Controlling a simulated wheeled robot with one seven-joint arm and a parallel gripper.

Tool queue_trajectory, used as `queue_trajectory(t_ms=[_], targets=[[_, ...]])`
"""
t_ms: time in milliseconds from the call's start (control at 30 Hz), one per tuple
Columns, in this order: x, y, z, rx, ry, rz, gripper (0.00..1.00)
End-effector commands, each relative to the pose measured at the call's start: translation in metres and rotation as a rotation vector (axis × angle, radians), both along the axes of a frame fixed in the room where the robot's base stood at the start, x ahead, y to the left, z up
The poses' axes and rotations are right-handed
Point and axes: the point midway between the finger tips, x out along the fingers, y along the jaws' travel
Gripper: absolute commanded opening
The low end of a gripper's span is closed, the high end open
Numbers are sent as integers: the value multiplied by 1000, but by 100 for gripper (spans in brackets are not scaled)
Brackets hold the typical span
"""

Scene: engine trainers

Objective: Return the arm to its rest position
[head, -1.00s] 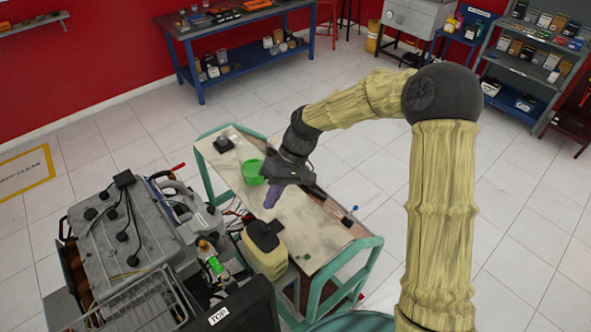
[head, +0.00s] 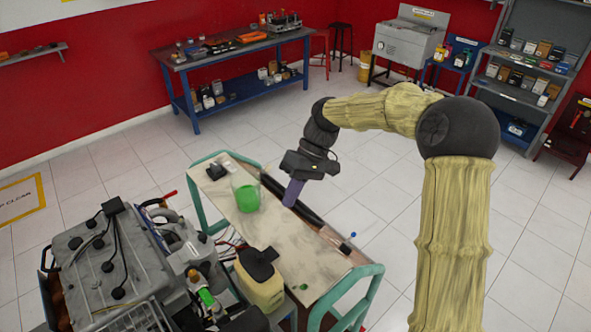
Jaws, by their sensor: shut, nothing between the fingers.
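My arm reaches out from the right side of the head view, in pale yellow ribbed sleeves with dark joints. At its end my gripper (head: 291,202) points down with its purple fingers together and nothing visible between them. It hangs over the cart (head: 262,222), to the right of a clear container with green contents (head: 247,197), apart from it in the picture. Its exact height above the cart top is hard to tell.
A long black bar (head: 310,217) lies along the cart's far side. The grey engine (head: 105,260) is at left. A blue workbench (head: 205,62) stands behind; open tiled floor lies between.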

Motion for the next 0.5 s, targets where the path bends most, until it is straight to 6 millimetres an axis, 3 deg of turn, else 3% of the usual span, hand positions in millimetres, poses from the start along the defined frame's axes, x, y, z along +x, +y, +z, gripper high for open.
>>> queue_trajectory(t_ms=[267,367,500], targets=[[-6,-8,-11,-45,-23,-31,0],[-15,-23,-28,-118,-64,-90,0],[-33,-59,-56,-242,-151,-217,0]])
